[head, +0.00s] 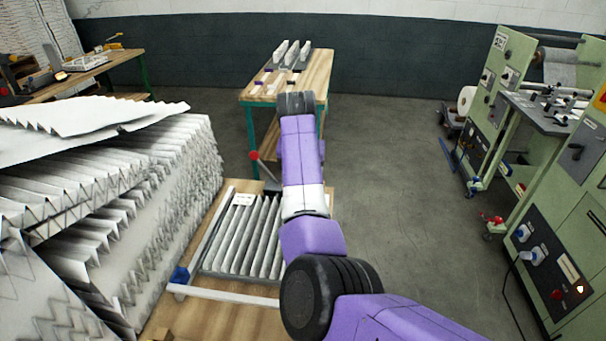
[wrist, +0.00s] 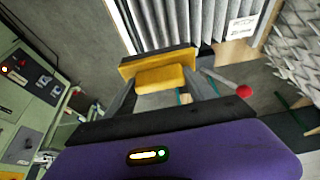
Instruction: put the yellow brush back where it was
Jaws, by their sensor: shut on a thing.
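The yellow brush (wrist: 160,79) is between the fingers of my gripper (wrist: 162,90) in the wrist view. Its yellow body lies across the jaws, with a dark strip along its far side. My gripper is shut on it. In the head view my purple arm hides both the gripper and the brush. The arm reaches over the right side of the near wooden table (head: 158,318). A pleated filter (head: 240,232) in a pale frame lies on that table; it also shows in the wrist view (wrist: 190,22), beyond the brush.
A lever with a red knob (head: 254,155) stands by the filter's far end, close to my arm. Large stacked pleated filters (head: 150,200) fill the left. A far wooden table (head: 256,93) holds pale pleated pieces. Green machines (head: 560,220) stand right; the floor between is clear.

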